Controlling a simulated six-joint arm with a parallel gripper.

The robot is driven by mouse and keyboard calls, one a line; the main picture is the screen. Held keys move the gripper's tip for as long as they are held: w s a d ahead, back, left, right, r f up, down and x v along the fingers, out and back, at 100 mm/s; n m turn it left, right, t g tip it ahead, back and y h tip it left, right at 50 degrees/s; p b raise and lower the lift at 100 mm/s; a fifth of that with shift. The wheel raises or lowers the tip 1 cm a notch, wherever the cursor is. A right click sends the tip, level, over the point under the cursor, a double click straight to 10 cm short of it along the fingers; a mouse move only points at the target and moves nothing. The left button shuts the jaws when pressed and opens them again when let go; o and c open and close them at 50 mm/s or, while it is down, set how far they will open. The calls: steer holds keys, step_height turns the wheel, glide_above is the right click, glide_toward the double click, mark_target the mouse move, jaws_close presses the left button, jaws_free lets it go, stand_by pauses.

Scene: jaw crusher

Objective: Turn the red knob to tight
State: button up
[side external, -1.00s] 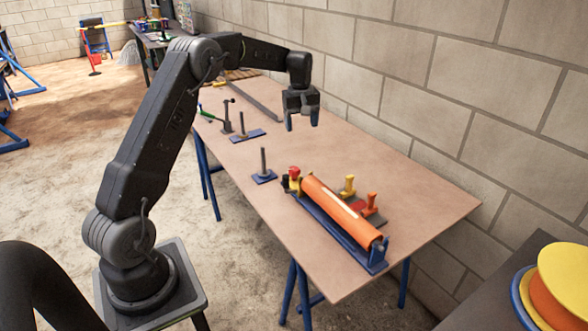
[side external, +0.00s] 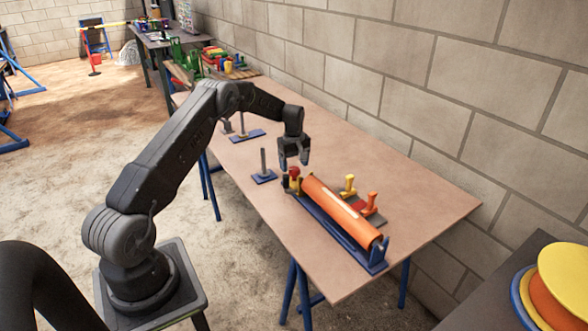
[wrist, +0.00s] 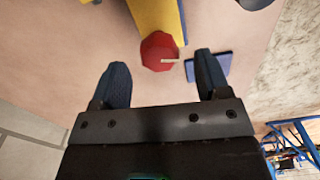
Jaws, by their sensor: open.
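The red knob (side external: 294,171) sits at the back left end of the orange cylinder (side external: 340,210), which lies on a blue base on the table. In the wrist view the red knob (wrist: 159,51) looks many-sided, with a pale pointer mark reaching toward the right. My gripper (side external: 294,162) is open and empty, just above and behind the knob in the side view. In the wrist view my gripper (wrist: 160,78) has its fingers apart, with the knob beyond the tips, roughly between them. No contact with the knob shows.
A blue base with an upright post (side external: 263,168) stands close to the left of the knob. Yellow (side external: 349,184) and orange (side external: 371,203) handles stand right of the cylinder. Another posted base (side external: 242,131) lies farther back. A block wall runs along the right side.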

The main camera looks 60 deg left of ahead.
steer(key=shift+f, duration=1.2)
steer(key=shift+c, duration=0.4)
steer(key=c, duration=0.9)
steer(key=shift+o, duration=0.2)
